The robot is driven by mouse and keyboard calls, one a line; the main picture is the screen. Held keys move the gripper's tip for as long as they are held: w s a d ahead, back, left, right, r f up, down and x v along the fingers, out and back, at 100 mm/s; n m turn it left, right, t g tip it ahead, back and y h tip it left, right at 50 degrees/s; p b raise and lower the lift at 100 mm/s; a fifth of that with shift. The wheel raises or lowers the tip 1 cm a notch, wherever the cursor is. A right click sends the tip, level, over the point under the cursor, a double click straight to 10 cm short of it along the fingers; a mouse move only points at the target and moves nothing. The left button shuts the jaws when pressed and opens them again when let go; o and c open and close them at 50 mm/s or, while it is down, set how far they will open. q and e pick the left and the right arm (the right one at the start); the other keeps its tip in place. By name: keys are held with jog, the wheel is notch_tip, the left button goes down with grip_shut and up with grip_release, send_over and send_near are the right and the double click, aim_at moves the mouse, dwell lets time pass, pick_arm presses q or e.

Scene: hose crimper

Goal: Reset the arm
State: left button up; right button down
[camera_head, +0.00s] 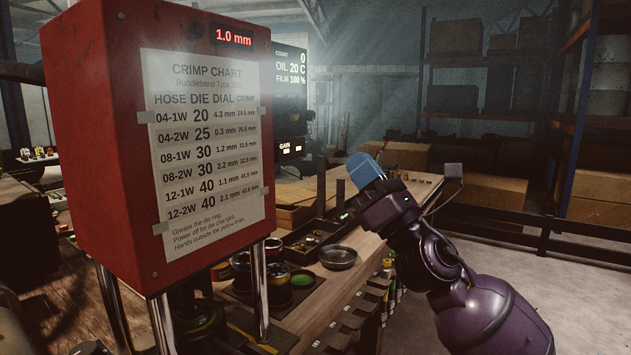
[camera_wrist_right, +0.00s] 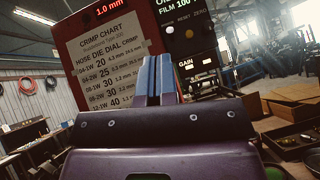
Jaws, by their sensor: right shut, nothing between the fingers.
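My right gripper (camera_head: 366,169) has blue fingers and is raised over the right side of the workbench in the head view. Its fingers are shut with nothing between them. In the right wrist view the closed blue fingers (camera_wrist_right: 155,78) point up in front of the red crimper. The red crimper (camera_head: 85,120) stands at the left on shiny posts. It bears a crimp chart (camera_head: 205,140) and a red display (camera_head: 233,37) reading 1.0 mm. My left gripper is not in view.
The wooden workbench (camera_head: 345,275) holds a round metal dish (camera_head: 338,257), a dark tray and several round tins near the crimper. A screen (camera_head: 290,75) reads OIL 20 C. Bottles (camera_head: 388,272) hang at the bench's front edge. Shelves with boxes stand behind. The floor at right is clear.

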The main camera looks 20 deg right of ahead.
jog(key=w+d+f+m+g+h, duration=0.15)
jog(key=f+m+h, duration=0.25)
jog(key=f+m, duration=0.45)
jog(key=w+d+f+m+h, duration=0.1)
jog(key=w+f+m+h, duration=0.3)
jog(key=m, duration=0.8)
jog(key=s+d+f+m+g+h, duration=0.15)
jog(key=f+m, duration=0.35)
jog(key=f, duration=0.5)
jog(key=s+f+m+g+h, duration=0.1)
jog(key=s+f+m+g, duration=0.3)
jog(key=f, duration=0.7)
jog(key=s+f+m+g+h, duration=0.2)
jog(key=s+f+m+g, duration=0.3)
jog(key=s+f, duration=1.8)
notch_tip(320, 180, down, 3)
jog(key=m, duration=0.3)
jog(key=shift+s+r+g, duration=0.15)
jog(key=shift+s+g, duration=0.25)
